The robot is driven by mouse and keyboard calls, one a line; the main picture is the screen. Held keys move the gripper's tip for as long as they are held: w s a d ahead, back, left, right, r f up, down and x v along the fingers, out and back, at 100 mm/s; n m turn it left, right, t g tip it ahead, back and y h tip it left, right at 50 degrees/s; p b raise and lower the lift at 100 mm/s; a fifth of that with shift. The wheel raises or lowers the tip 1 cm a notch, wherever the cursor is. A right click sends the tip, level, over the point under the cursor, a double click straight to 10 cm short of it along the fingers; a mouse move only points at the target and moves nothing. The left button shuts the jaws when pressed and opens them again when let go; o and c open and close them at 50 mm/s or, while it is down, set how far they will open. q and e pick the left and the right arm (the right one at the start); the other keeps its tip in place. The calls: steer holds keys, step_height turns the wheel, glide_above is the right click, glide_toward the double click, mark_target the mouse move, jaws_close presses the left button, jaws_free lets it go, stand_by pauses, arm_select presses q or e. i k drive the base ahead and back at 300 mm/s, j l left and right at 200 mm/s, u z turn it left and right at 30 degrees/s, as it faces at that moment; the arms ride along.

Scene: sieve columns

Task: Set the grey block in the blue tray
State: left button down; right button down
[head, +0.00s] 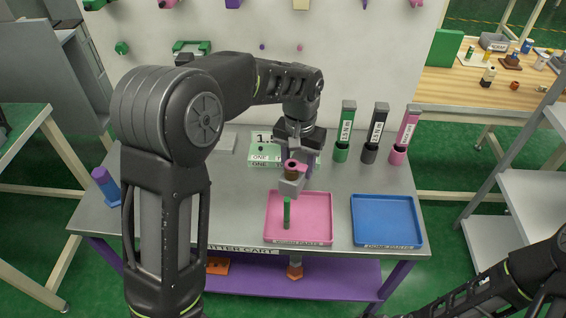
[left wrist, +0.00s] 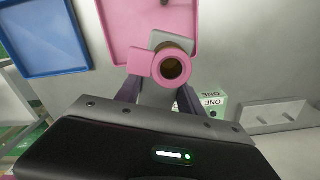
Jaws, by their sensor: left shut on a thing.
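My left gripper (head: 292,160) points down above the bench, behind the pink tray's far edge. It is shut on the grey block (head: 291,187), which hangs below the fingers with a pink ringed piece and a brown round part against it. In the left wrist view the grey block (left wrist: 172,40) shows partly behind the pink ringed piece (left wrist: 160,66), between the fingers (left wrist: 158,96). The blue tray (head: 386,220) lies empty at the bench's right front; it also shows in the left wrist view (left wrist: 40,37). My right gripper is out of view.
Green, black and pink labelled tools (head: 376,134) stand at the back right. A green labelled box (head: 262,153) is behind the gripper.

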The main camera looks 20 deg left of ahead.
mark_target(384, 221)
steer(key=l, duration=1.05)
steer(key=i+l, duration=0.1)
steer(key=l, duration=0.95)
